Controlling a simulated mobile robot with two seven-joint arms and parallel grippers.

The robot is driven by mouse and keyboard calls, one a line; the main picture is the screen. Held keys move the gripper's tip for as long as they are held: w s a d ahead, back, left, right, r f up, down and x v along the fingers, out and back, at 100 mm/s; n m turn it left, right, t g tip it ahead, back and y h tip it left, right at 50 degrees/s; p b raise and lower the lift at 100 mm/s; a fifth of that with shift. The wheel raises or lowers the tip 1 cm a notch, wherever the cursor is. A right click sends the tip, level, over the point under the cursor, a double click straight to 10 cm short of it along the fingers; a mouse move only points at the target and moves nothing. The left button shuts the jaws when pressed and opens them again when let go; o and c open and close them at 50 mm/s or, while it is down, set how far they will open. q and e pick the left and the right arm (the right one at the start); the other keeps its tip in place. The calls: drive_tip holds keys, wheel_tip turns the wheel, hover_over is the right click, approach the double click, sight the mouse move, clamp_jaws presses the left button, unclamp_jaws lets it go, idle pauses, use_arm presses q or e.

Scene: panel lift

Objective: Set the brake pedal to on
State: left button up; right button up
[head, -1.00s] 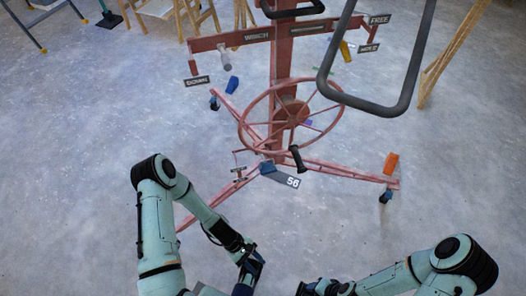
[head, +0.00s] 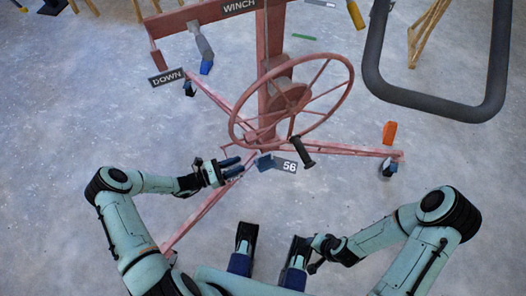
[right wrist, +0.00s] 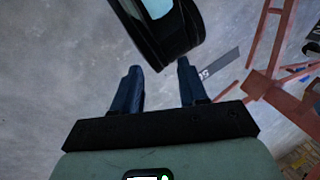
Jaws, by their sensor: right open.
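The red panel lift stand (head: 272,105) fills the middle of the head view, with its spoked wheel (head: 318,137) and black handle. A small blue pedal-like piece (head: 265,162) sits low at the hub of the legs, beside a plate marked 56 (head: 288,167). I cannot read whether it is on or off. My left gripper (head: 241,166) is just left of this piece, its dark blue fingers apart and pointing at it, with no clear contact.
An orange piece (head: 390,132) stands at the right leg's caster. A blue piece (head: 206,67) and DOWN sign (head: 167,77) are at upper left. A thick dark tube frame (head: 440,108) hangs at upper right. The floor at left is clear.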

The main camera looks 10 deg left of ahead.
sight(259, 157)
use_arm(q)
drive_tip(key=b+x, duration=0.1)
drive_tip(key=x, duration=1)
drive_tip(key=shift+w+d, duration=0.2)
drive_tip(key=shift+d, duration=0.15)
use_arm(e)
drive_tip(key=shift+w+d+f+t, duration=0.2)
drive_tip(key=shift+w+d+f, duration=0.15)
drive_tip(key=shift+w, duration=0.2)
drive_tip(key=shift+w+d+f+t, duration=0.2)
drive_tip(key=shift+w+f, duration=0.25)
drive_tip(key=shift+w, duration=0.1)
use_arm(q)
clamp_jaws()
